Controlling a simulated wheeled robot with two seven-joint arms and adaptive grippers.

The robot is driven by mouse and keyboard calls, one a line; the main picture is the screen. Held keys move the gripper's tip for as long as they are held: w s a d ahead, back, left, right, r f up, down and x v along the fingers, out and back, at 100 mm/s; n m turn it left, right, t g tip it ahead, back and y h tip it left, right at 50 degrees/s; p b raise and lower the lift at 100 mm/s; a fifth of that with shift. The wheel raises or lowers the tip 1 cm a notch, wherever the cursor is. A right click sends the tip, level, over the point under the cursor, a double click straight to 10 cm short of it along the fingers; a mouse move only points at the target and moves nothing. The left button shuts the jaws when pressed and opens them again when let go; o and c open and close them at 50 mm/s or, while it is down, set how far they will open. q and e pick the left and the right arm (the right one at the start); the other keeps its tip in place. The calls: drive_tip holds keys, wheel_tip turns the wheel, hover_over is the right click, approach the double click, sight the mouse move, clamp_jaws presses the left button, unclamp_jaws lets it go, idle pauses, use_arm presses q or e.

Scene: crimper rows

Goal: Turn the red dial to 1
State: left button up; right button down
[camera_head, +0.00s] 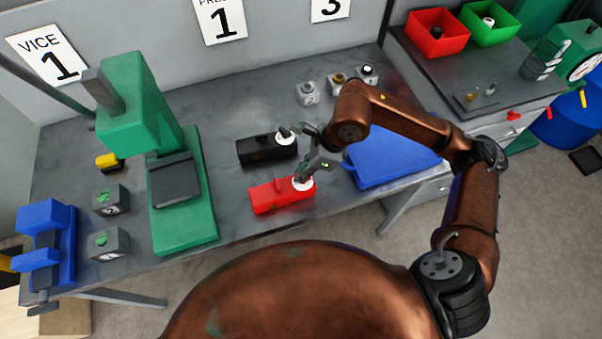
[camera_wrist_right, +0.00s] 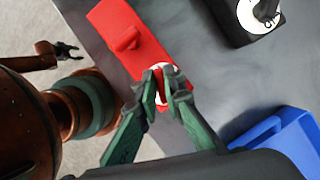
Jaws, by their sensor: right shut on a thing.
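The red box (camera_head: 270,196) lies near the table's front edge, with a red raised block on top and a white round dial plate (camera_head: 303,183) at its right end. In the right wrist view the red box (camera_wrist_right: 125,35) is at the top, and the dial plate (camera_wrist_right: 166,68) is mostly hidden by my fingers. My right gripper (camera_head: 305,174) is over this plate. In the wrist view its fingertips (camera_wrist_right: 163,85) are shut on the dial's red knob. The numbers cannot be read. My left gripper (camera_wrist_right: 68,50) shows small in the wrist view, apparently open and away from the table.
A black box (camera_head: 262,150) with its own white dial stands just behind the red one. A blue bin (camera_head: 388,163) is close on the right. A green press (camera_head: 185,215) and a blue vice (camera_head: 62,255) stand on the left. Several small blocks sit at the back.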

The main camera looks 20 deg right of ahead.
use_arm(q)
drive_tip(key=shift+s+f+b, duration=0.25)
drive_tip(key=shift+f+b, duration=0.35)
drive_tip(key=shift+f, duration=0.15)
drive_tip(key=shift+s+f+b, duration=0.25)
drive_tip(key=shift+f+b, duration=0.35)
drive_tip(key=shift+f, duration=0.15)
use_arm(e)
drive_tip(key=shift+n+g, duration=0.5)
drive_tip(key=shift+n, duration=0.9)
drive_tip(key=shift+s, duration=0.1)
drive_tip(key=c, duration=2)
unclamp_jaws()
drive_tip(key=shift+c, duration=0.2)
use_arm(q)
drive_tip(key=shift+s, duration=0.1)
use_arm(e)
drive_tip(key=v, duration=1.2)
drive_tip(key=shift+d, duration=0.1)
